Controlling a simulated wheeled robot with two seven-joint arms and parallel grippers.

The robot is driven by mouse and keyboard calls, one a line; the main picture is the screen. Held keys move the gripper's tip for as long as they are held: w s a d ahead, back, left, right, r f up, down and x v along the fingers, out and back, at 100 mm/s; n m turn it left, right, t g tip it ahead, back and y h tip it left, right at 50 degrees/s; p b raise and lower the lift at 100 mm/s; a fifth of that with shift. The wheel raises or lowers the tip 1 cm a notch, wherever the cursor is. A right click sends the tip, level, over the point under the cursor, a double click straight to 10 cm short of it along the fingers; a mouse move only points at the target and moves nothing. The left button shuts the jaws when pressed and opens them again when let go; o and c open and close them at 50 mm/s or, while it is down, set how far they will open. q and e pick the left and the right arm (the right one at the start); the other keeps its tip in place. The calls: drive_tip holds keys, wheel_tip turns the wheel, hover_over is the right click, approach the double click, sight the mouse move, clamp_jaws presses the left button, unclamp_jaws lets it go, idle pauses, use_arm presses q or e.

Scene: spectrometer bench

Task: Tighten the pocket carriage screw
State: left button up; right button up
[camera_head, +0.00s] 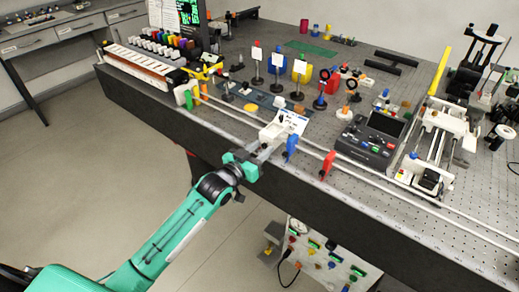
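My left gripper (267,150) reaches over the front edge of the bench from the left. Its fingers are at a small white carriage-like block (271,132) on the long pale rail (236,113). I cannot tell whether the fingers touch the block or how wide they are apart. A white card with dark marks (292,121) stands just behind the block. A carriage screw cannot be made out; it may be hidden by the gripper or too small. My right gripper is not in view.
A blue clamp (291,146) and a red clamp (327,165) stand on the rail right of my gripper. A dark control box (371,137) and a white slide stage (430,155) are farther right. Several post-mounted cards stand behind.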

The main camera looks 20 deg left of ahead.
use_arm(q)
clamp_jaws()
